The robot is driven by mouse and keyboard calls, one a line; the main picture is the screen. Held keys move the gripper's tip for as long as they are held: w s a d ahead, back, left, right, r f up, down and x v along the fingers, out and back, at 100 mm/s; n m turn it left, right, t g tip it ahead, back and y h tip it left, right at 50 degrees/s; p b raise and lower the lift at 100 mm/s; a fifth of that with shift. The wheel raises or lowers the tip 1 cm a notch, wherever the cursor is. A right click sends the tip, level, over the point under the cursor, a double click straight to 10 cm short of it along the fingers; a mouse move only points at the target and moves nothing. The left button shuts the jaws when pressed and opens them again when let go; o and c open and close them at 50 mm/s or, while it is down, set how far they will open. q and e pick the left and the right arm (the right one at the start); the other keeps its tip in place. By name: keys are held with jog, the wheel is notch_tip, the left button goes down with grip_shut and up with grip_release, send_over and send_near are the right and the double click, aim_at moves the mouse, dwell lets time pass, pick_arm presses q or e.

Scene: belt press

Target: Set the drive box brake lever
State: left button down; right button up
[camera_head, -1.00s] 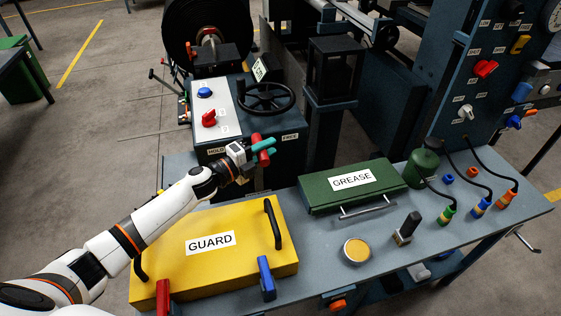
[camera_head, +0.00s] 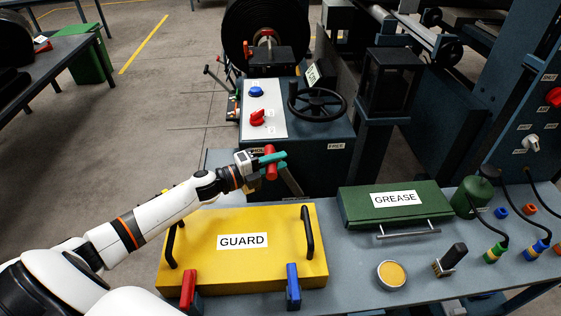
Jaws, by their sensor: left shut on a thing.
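The drive box (camera_head: 308,163) is the dark blue-grey box behind the bench. The brake lever's red grip (camera_head: 271,163) stands in front of its face, with a grey shaft (camera_head: 291,181) slanting down to the right. My left gripper (camera_head: 269,159), with teal fingers, is shut on the red grip. The lever's top is near the HOLD label (camera_head: 258,149), which the gripper partly hides. The FREE label (camera_head: 336,147) is clear, to the right. The shaft's lower end is hidden. My right gripper is not in view.
The yellow GUARD cover (camera_head: 270,272) with black handles lies on the bench before my arm. A green GREASE box (camera_head: 357,209), a tin (camera_head: 391,275) and a brush (camera_head: 450,260) are to the right. A black handwheel (camera_head: 317,103) and red knob (camera_head: 257,117) top the drive box.

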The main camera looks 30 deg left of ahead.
pick_arm(q)
jog(key=shift+w+a+r, duration=0.2)
jog(key=shift+a+r, duration=0.1)
jog(key=shift+r, duration=0.35)
jog(key=c, duration=1.5)
grip_release()
jog(key=o, duration=0.3)
jog(key=shift+s+a, duration=0.1)
jog(key=shift+s, duration=0.05)
jog(key=shift+o, duration=0.3)
jog(key=shift+s, duration=0.2)
jog(key=shift+f, duration=0.1)
jog(key=shift+f, duration=0.1)
jog(key=b+v, duration=0.1)
jog(key=v, duration=1.1)
